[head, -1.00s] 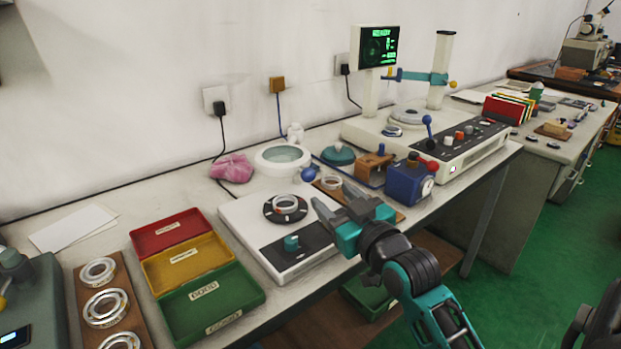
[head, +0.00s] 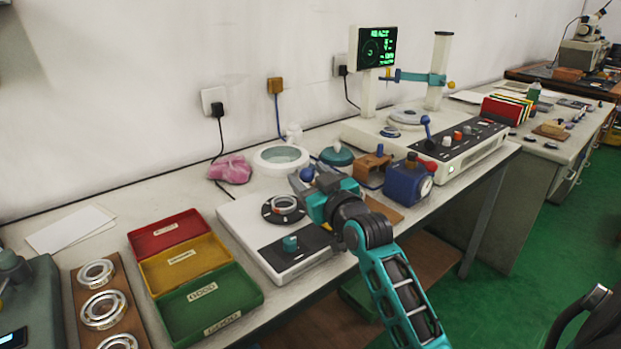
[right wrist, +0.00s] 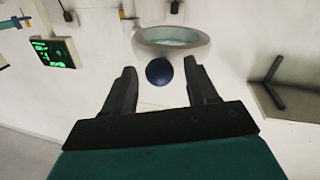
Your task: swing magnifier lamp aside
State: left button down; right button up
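The magnifier lamp (head: 282,157) is a white ring around a pale lens, over the back of the bench in the head view. Its dark blue ball handle (head: 307,174) sticks out at the front. In the right wrist view the lamp (right wrist: 180,48) is straight ahead, with the ball (right wrist: 159,71) between my fingers in the picture. My right gripper (head: 308,182) is open, its fingers apart on both sides of the ball; the right wrist view shows it too (right wrist: 160,88). I see gaps beside the ball and no contact. My left gripper is not in view.
A white instrument with a bearing ring (head: 284,204) lies under and left of my gripper. A blue gauge block (head: 406,186) and an orange-brown stand (head: 372,168) are to the right. Red, yellow and green trays (head: 210,305) lie left. A pink cloth (head: 231,170) is beside the lamp.

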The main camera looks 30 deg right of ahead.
grip_shut()
dwell(0.3)
jog(key=shift+w+a, duration=0.1)
jog(key=shift+a, duration=0.05)
